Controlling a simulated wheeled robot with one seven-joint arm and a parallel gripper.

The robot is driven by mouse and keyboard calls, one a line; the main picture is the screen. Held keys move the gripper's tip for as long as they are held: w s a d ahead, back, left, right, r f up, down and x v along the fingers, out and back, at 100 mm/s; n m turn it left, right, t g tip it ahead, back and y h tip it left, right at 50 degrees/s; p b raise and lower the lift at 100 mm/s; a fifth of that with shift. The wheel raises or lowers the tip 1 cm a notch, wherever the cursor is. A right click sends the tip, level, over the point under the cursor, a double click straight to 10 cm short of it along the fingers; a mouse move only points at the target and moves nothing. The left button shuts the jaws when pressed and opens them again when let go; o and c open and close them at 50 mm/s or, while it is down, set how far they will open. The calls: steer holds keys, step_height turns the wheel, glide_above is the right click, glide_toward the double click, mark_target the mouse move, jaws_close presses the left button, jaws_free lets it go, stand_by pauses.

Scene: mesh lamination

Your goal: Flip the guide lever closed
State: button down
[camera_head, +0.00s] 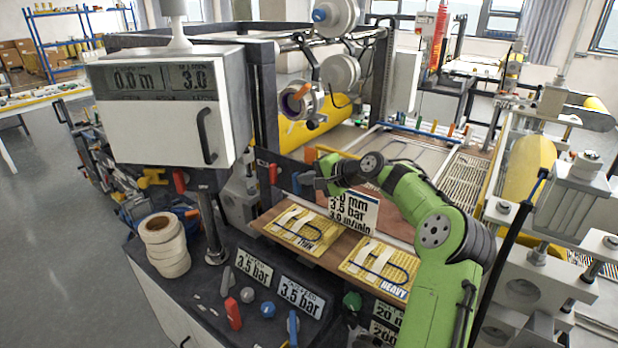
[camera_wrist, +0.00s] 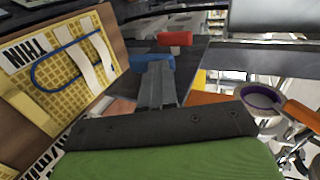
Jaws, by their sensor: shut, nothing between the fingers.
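My gripper (camera_head: 308,184) is shut and empty at the dark bar beside the white display box. In the wrist view its fingers (camera_wrist: 157,82) point at a blue lever handle (camera_wrist: 153,62), which is right at the fingertips; I cannot tell if they touch. The blue handle (camera_head: 296,181) also shows in the head view, just left of the fingertips. A red handle (camera_wrist: 175,38) lies beyond it on the same bar, and it shows in the head view (camera_head: 273,173) to the left. No label shows which handle is the guide lever.
A display box (camera_head: 160,125) stands left of my gripper. A sample card marked THIN (camera_head: 302,230) and one marked HEAVY (camera_head: 378,265) lie on the wooden board below. An orange handle (camera_head: 302,91) sits on a roll above. White tape rolls (camera_head: 165,245) are stacked at left.

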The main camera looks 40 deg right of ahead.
mark_target(297, 174)
steer(key=shift+w+a+r+p, duration=0.25)
steer(key=shift+r+p, duration=0.4)
steer(key=shift+p, duration=0.5)
steer(key=shift+w+a+r+p, duration=0.2)
steer(key=shift+w+p, duration=0.5)
steer(key=shift+p, duration=0.25)
steer(key=shift+w+a+r+p, duration=0.2)
steer(key=shift+w+p, duration=0.45)
steer(key=shift+p, duration=0.3)
steer(key=shift+w+a+f+p, duration=0.15)
steer(key=shift+w+p, duration=0.4)
steer(key=b+v, duration=0.1)
steer(key=v, duration=1.4)
steer(key=shift+s+b, duration=0.4)
